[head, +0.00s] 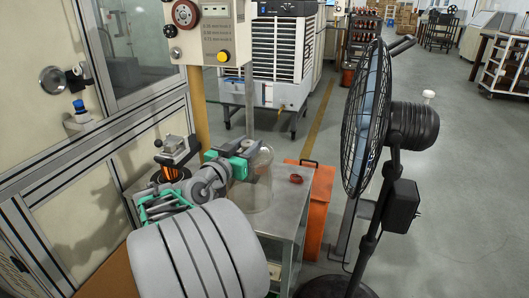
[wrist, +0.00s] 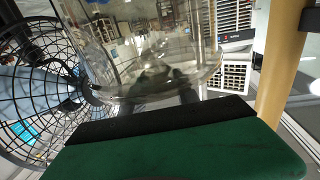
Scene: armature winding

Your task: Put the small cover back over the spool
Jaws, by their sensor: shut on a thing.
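The small cover is a clear, see-through cylinder (head: 259,190) at the left part of the metal cabinet top. My gripper (head: 240,156), with green fingers, is shut on its upper part. In the wrist view the clear wall and rim of the cover (wrist: 150,55) lie against the dark pad of a green finger (wrist: 180,145). I cannot tell whether the cover's lower end touches the cabinet top. A copper-coloured spool (head: 169,174) stands left of my gripper, uncovered, under a grey metal fixture (head: 176,150). My arm hides part of the area around it.
A small red-brown ring-like piece (head: 296,179) lies on the cabinet top (head: 284,204), right of the cover. An orange bin (head: 318,205) and a large black fan (head: 368,120) stand to the right. A control box (head: 209,30) on a post is behind. A panelled machine wall closes the left side.

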